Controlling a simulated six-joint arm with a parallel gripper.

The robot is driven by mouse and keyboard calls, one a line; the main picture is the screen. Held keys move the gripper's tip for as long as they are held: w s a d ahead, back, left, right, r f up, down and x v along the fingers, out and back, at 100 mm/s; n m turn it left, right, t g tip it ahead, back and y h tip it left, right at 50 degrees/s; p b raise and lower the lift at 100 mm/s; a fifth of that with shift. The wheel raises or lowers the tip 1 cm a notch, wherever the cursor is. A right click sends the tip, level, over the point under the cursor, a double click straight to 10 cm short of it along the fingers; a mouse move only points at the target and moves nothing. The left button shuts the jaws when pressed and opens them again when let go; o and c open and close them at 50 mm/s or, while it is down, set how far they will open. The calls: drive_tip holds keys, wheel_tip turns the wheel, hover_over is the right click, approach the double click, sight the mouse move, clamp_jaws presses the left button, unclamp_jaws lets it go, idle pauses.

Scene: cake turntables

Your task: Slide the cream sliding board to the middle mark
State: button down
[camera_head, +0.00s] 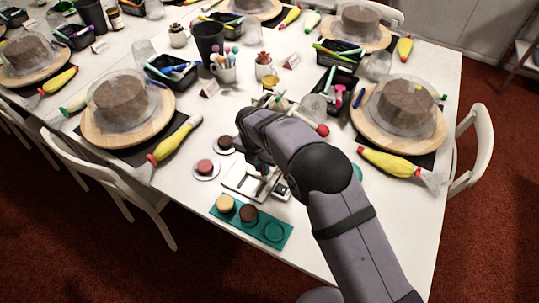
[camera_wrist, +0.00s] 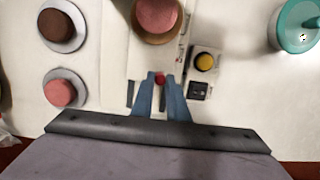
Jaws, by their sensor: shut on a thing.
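The cream sliding board (camera_wrist: 140,62) lies under my gripper in the wrist view. A round pink cake in a brown ring (camera_wrist: 158,15) shows at its far end. A small red knob (camera_wrist: 159,78) stands at its near end, between my blue fingertips. My gripper (camera_wrist: 160,82) is shut on the red knob. Dark slots show on both sides of the fingers. In the head view, the pale base (camera_head: 240,182) shows beside my gripper (camera_head: 262,168), and my arm covers much of the board. I cannot make out the middle mark.
A teal tray (camera_head: 273,231) with round cakes lies in front. Saucers with a pink cake (camera_head: 206,167) and a dark cake (camera_head: 225,142) lie left. Cake turntables (camera_head: 390,135) and piping bags surround the area.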

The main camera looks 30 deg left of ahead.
drive_tip(key=shift+w+a+r, duration=0.1)
drive_tip(key=shift+w, duration=1)
drive_tip(key=shift+w+a+r, duration=0.1)
drive_tip(key=shift+w, duration=1)
drive_tip(key=shift+w+d, duration=0.1)
drive_tip(key=shift+w, duration=0.3)
drive_tip(key=shift+w+r, duration=0.1)
drive_tip(key=c, duration=1.7)
unclamp_jaws()
drive_tip(key=shift+d, duration=0.1)
drive_tip(key=shift+s+r+p, duration=0.2)
drive_tip(key=shift+r+p, duration=2.15)
drive_tip(key=shift+r, duration=0.9)
drive_tip(key=shift+d, duration=0.1)
